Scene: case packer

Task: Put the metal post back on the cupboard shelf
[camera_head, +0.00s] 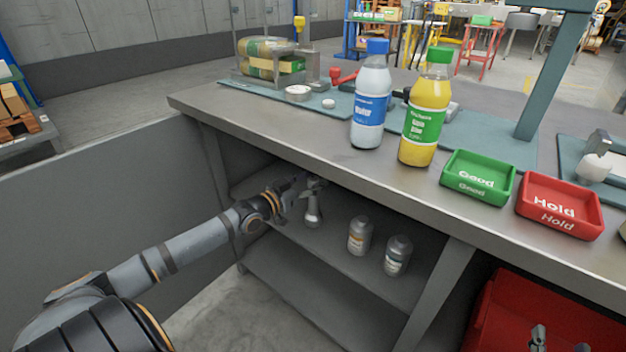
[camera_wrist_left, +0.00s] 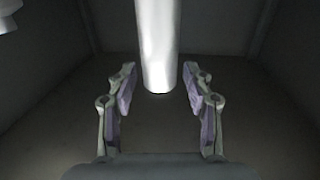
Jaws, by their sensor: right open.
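The metal post (camera_head: 313,207) is a slim grey piece, upright inside the cupboard over the upper shelf (camera_head: 325,239). I cannot tell whether its foot touches the shelf. My left gripper (camera_head: 303,187) is inside the cupboard at the post's upper part. In the left wrist view, the post (camera_wrist_left: 158,45) is between the two fingertips of my left gripper (camera_wrist_left: 159,85). A narrow gap shows on each side of it, so the fingers look open. My right gripper (camera_head: 560,342) shows only as fingertips at the bottom right, open, in front of the red bin.
The worktop (camera_head: 300,132) above carries a water bottle (camera_head: 371,100), a yellow bottle (camera_head: 426,110), a green tray (camera_head: 478,192) and a red tray (camera_head: 560,222). A red bin (camera_head: 500,310) is at lower right.

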